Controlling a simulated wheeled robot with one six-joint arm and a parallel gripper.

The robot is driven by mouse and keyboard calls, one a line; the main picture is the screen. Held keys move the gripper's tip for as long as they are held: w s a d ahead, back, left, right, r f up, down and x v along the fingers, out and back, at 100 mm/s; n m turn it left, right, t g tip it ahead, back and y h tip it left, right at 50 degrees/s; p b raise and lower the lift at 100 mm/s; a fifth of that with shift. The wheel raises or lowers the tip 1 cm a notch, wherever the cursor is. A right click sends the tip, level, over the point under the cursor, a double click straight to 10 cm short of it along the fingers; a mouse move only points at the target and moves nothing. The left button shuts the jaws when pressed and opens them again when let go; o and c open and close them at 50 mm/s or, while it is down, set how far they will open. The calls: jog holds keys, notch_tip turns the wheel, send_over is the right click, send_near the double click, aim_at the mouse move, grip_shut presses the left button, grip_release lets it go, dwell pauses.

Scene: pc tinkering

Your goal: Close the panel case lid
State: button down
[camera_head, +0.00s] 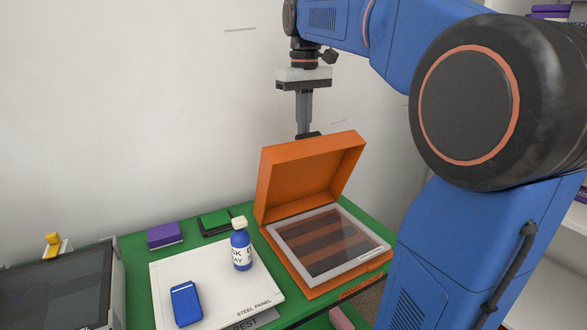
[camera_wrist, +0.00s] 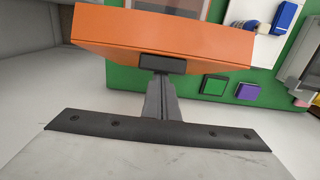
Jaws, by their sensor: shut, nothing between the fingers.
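The orange panel case (camera_head: 330,285) stands on the green table at its right part, with its lid (camera_head: 310,175) raised and leaning slightly back. A grey-framed panel with dark stripes (camera_head: 325,243) lies in the case base. My gripper (camera_head: 308,135) is shut and empty, pointing down behind the lid's upper edge. In the wrist view my gripper's tip (camera_wrist: 162,65) overlaps the outer face of the orange lid (camera_wrist: 160,38); I cannot tell whether they touch.
A white steel panel (camera_head: 215,275) holds a blue bottle (camera_head: 241,250) and a blue box (camera_head: 186,303), left of the case. Purple (camera_head: 165,235) and green (camera_head: 214,221) blocks lie behind it. A dark-topped grey unit (camera_head: 60,290) stands at the left. The white wall is behind.

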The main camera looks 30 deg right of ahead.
jog(key=shift+s, duration=0.7)
jog(key=shift+r, duration=4.05)
